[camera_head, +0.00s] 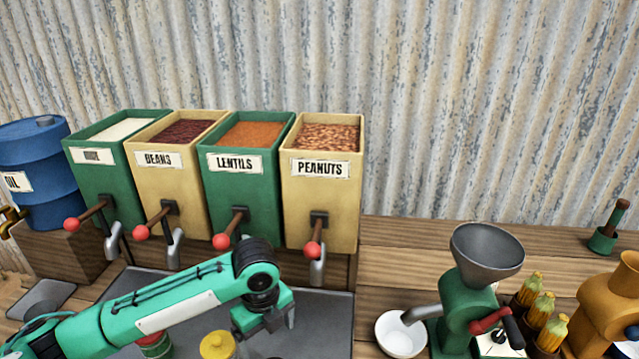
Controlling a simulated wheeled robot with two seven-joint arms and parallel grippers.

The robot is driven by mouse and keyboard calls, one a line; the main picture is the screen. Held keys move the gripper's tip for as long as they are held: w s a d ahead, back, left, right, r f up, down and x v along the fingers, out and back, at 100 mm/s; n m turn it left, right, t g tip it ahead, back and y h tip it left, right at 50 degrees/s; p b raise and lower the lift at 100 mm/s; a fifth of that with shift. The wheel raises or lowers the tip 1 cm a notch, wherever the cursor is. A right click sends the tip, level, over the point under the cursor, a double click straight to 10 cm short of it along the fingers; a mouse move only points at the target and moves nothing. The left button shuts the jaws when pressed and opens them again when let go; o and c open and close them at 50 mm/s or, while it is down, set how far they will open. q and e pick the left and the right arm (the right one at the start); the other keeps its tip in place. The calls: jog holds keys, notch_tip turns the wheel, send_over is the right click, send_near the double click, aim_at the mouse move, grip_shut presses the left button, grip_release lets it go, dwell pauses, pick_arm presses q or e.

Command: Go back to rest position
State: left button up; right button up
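My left arm comes in from the lower left, and my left gripper (277,322) points down over the grey tray, in front of the lentils and peanuts bins. Its fingers are small and partly hidden, so I cannot tell whether they are open or shut. No held object shows in it. My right gripper is not in view.
Bins of rice (104,175), beans (172,190), lentils (241,195) and peanuts (323,205) have red-knobbed levers. A yellow-topped container (217,345) stands near my gripper. A white bowl (401,336) sits under the green grinder's (466,310) spout. A blue oil barrel (38,170) stands left.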

pick_arm(q)
jog(key=s+d+f+n+t+h, duration=0.1)
jog(key=s+d+f+n+h, duration=0.15)
jog(key=s+f+n, duration=0.2)
jog(key=s+d+f+n+t+h, duration=0.1)
jog(key=s+d+f+n+h, duration=0.1)
jog(key=s+d+f+n, duration=0.25)
jog(key=s+a+f+n+t+y, duration=0.1)
jog(key=s+a+f+n+y, duration=0.3)
jog(key=s+a+n, duration=1.1)
jog(key=s+a+f+x, duration=0.1)
jog(key=s+x, duration=0.2)
jog(key=x, duration=1.1)
jog(key=s+f+x, duration=0.1)
jog(key=s+x, duration=0.2)
jog(key=x, duration=1.1)
jog(key=s+a+f+g, duration=0.1)
jog(key=s+a+f, duration=0.1)
jog(key=s+f, duration=0.8)
jog(key=s+a+f+g, duration=0.1)
jog(key=s+f, duration=0.8)
jog(key=f, duration=0.1)
jog(key=shift+s+a+f, duration=0.35)
jog(key=shift+a+f, duration=0.05)
